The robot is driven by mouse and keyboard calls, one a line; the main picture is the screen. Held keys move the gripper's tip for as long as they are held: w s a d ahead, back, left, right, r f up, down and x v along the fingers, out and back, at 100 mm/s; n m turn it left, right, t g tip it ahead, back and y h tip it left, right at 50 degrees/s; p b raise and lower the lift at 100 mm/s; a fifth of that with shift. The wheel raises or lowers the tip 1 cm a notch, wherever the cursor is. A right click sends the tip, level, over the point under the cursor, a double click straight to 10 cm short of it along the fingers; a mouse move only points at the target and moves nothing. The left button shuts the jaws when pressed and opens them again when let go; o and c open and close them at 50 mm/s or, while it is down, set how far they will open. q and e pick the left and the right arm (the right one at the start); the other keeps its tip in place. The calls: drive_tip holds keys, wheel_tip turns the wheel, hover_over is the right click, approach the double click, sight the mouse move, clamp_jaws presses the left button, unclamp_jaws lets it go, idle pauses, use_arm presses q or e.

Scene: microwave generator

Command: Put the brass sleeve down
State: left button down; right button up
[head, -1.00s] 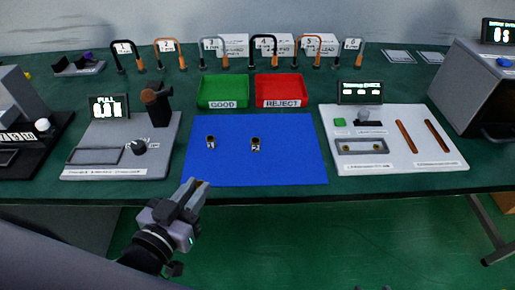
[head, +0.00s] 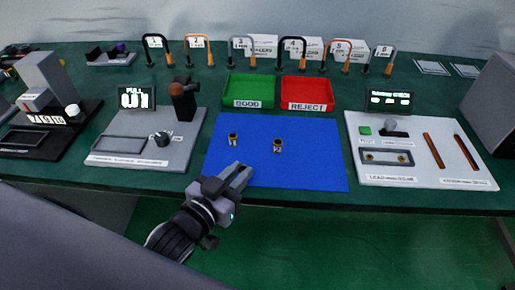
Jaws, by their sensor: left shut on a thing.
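My left gripper (head: 242,172) is over the front left part of the blue mat (head: 315,165). It is shut on the brass sleeve, which is small and mostly hidden between the fingers. Two small dark and brass-coloured pieces stand on the mat beyond the gripper, apart from it: one on the left (head: 233,139) and one near the middle (head: 278,145), each with a small tag. My right gripper is not in view.
Behind the mat are a green GOOD tray (head: 248,91) and a red REJECT tray (head: 307,94). A grey pull tester (head: 190,140) stands left, a white check board (head: 425,165) right. The mat's right half is clear.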

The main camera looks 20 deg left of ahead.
sight(257, 162)
use_arm(q)
drive_tip(key=x, duration=0.5)
drive_tip(key=r+x, duration=0.1)
drive_tip(key=x, duration=0.1)
drive_tip(key=shift+w+d+p, duration=0.15)
drive_tip(key=shift+w+p, duration=0.2)
drive_tip(key=shift+w, duration=0.15)
drive_tip(key=shift+f, duration=0.1)
drive_tip(key=shift+f, duration=0.15)
drive_tip(key=c, duration=1)
unclamp_jaws()
drive_tip(key=shift+c, duration=0.2)
